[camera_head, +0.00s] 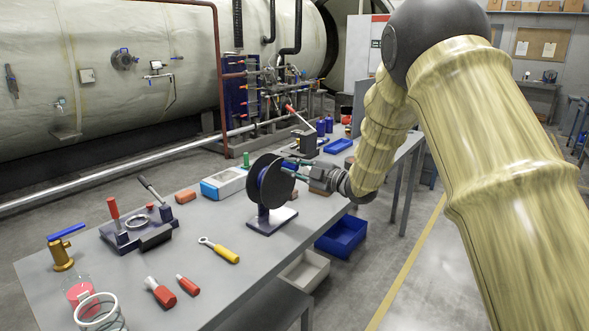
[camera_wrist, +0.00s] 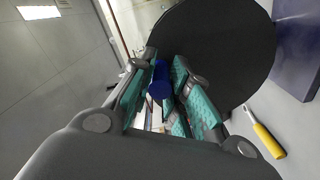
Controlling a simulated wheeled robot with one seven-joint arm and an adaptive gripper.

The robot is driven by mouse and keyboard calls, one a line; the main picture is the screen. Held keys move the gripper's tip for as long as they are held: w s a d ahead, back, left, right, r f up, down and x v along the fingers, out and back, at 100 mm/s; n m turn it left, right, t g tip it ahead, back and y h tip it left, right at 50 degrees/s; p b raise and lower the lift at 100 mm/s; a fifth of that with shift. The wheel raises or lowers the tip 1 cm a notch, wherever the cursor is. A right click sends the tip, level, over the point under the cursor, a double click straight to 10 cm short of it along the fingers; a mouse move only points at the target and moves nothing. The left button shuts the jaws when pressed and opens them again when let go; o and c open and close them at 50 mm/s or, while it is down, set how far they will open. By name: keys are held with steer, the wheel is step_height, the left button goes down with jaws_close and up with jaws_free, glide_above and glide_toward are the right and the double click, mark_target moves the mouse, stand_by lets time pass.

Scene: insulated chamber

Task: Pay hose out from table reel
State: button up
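In the wrist view one black flange (camera_wrist: 222,45) fills the upper right. My gripper (camera_head: 296,168) is at the right side of the reel, level with its upper half. In the wrist view its teal-padded fingers (camera_wrist: 165,82) stand apart. A short blue cylinder (camera_wrist: 159,80), perhaps the hose end, shows between them, close to the left finger. A gap seems to show at the right finger; contact is unclear.
A blue bin (camera_head: 342,237) and a pale bin (camera_head: 303,271) sit below the bench's right edge.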

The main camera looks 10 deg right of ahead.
steer(key=shift+o, duration=0.5)
steer(key=shift+s+d, duration=0.1)
steer(key=shift+s, duration=0.05)
steer(key=v, duration=1.1)
steer(key=shift+s+d, duration=0.2)
steer(key=shift+d, duration=0.05)
steer(key=shift+f, duration=0.1)
steer(key=s+d+f+m+h+p, duration=0.1)
steer(key=s+f+m+h, duration=0.25)
steer(key=f, duration=0.65)
steer(key=s+d+f+m+h+p, duration=0.15)
steer(key=f+m, duration=0.35)
steer(key=f, duration=0.6)
steer(key=s+f+m+g+h, duration=0.3)
steer(key=s+f+m+h, duration=0.15)
steer(key=s+f, duration=0.95)
steer(key=s+d+f+m+g+h+p, duration=0.1)
steer(key=s+f+m+g, duration=0.2)
steer(key=s, duration=0.9)
steer(key=s+f+m+g+h+p, duration=0.1)
steer(key=s+f, duration=0.5)
steer(key=s, duration=0.6)
steer(key=s+d+f+m+g+h, duration=0.1)
steer(key=s+f+m+g, duration=0.3)
steer(key=s, duration=0.8)
steer(key=shift+s+d+f+m+g+h+p, duration=0.15)
steer(key=shift+d+f+m+g+h+p, duration=0.2)
steer(key=shift+f+g, duration=0.25)
